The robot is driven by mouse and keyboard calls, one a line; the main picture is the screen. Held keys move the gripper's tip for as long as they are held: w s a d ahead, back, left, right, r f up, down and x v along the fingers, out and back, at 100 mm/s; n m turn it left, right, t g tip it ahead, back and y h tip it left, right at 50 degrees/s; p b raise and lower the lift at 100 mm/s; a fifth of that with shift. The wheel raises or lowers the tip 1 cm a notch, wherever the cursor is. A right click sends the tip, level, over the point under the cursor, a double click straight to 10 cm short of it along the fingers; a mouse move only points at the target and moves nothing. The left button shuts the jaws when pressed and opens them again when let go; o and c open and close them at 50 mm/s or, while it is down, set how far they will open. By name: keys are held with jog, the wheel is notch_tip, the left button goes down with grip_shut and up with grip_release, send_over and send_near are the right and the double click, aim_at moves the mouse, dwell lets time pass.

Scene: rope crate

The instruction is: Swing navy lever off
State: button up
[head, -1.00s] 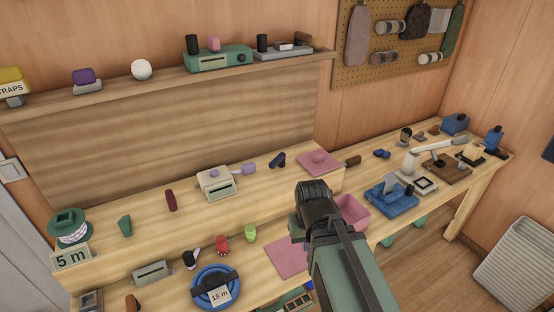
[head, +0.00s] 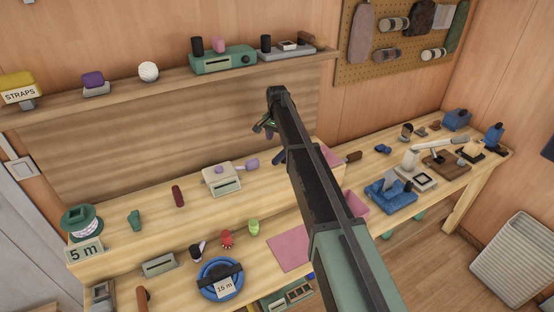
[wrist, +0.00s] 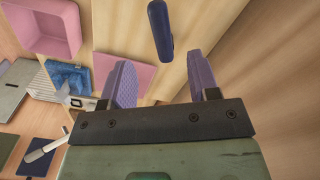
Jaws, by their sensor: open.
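The navy lever (wrist: 160,30) shows in the wrist view as a rounded dark blue bar at the top middle. Its near end lies about level with the gap between my fingertips, and neither finger appears to touch it. My gripper (wrist: 162,60) is open, with a purple finger on each side and nothing held. In the head view my gripper (head: 265,126) is above the raised back step of the bench, and my arm hides most of the lever (head: 279,157). I cannot tell the lever's mount or its exact height from the fingers.
A cream box (head: 222,180) with a purple handle stands left of the lever. A shelf (head: 150,88) with a green device (head: 222,60) runs above the step.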

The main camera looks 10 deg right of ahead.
aim_at(277, 157)
notch_tip(277, 157, down, 10)
jog(key=b, duration=0.9)
jog(key=shift+f, duration=0.1)
grip_shut()
